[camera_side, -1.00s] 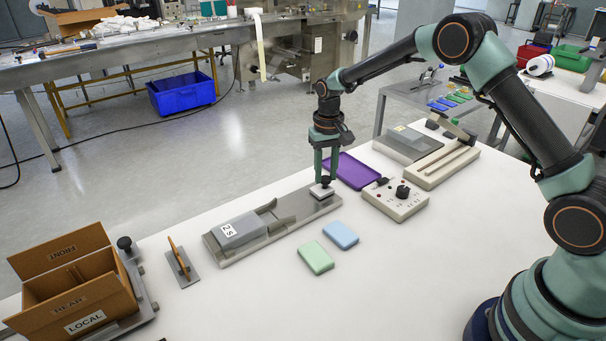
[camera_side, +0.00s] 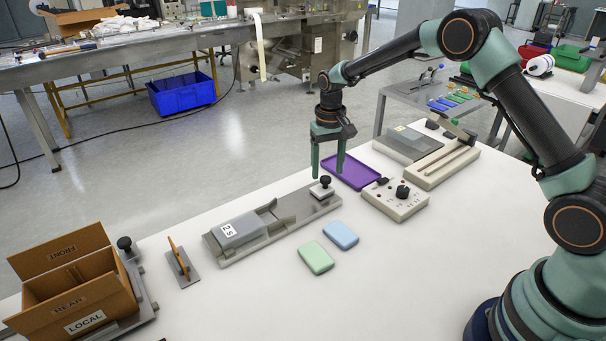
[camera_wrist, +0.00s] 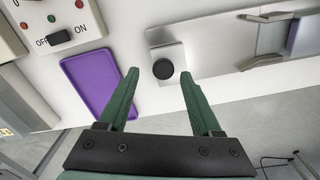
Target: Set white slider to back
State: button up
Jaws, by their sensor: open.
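The white slider (camera_side: 322,193) is a small pale block with a black knob on top. It sits at the far right end of a long grey track (camera_side: 285,220). A grey block marked "2S" (camera_side: 238,231) is at the track's left end. My gripper (camera_side: 328,177) is open and empty, its fingertips just above and to either side of the knob. In the wrist view the slider (camera_wrist: 170,52) and its round knob (camera_wrist: 163,69) show ahead of the gap between my green fingers (camera_wrist: 160,82). The knob looks clear of both fingers.
A purple tray (camera_side: 352,171) lies just behind the track's right end. A control box (camera_side: 396,200) with a black dial stands to the right. Green (camera_side: 315,258) and blue (camera_side: 341,235) blocks lie in front. A brown box (camera_side: 75,290) stands far left.

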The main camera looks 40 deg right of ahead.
aim_at(327, 177)
notch_tip(327, 177, up, 11)
dwell(0.3)
jog(key=s+a+r+n+t, duration=0.1)
jog(key=s+r+n+t, duration=0.15)
jog(key=s+r, duration=0.75)
jog(key=s+f+n+t, duration=0.1)
jog(key=s+f+t, duration=0.1)
jog(key=s, duration=1.1)
jog(key=shift+a+f+t, duration=0.35)
jog(key=shift+a+t, duration=0.05)
jog(key=shift+t, duration=0.15)
